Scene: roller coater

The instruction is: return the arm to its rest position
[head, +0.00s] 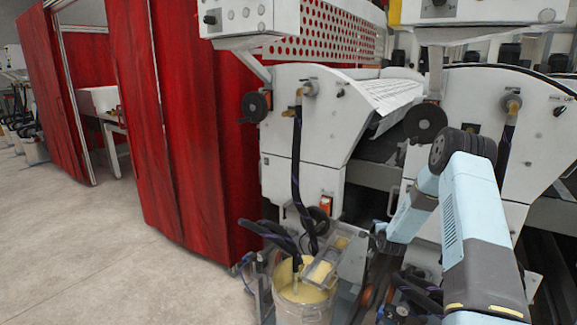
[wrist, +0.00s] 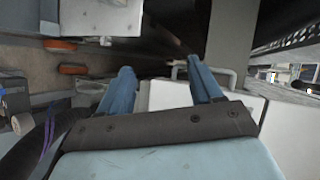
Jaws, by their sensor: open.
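My arm (head: 470,225), light blue and dark grey, rises at the right of the head view and bends at a dark elbow joint. Its forearm slopes down to the left, close in front of the white coater. My gripper (wrist: 158,78) shows in the wrist view as two blue fingers spread apart on a dark bar. Nothing is seen between the fingers. A white panel with a grey handle lies beyond them, and I cannot tell the gap to it. In the head view the fingers are small and hard to make out.
The white roller coater (head: 300,150) fills the middle and right. A bucket (head: 302,300) of yellowish liquid with hoses stands low in front of it, left of my forearm. Red curtains (head: 205,130) hang at the left. The floor (head: 90,250) at the lower left is clear.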

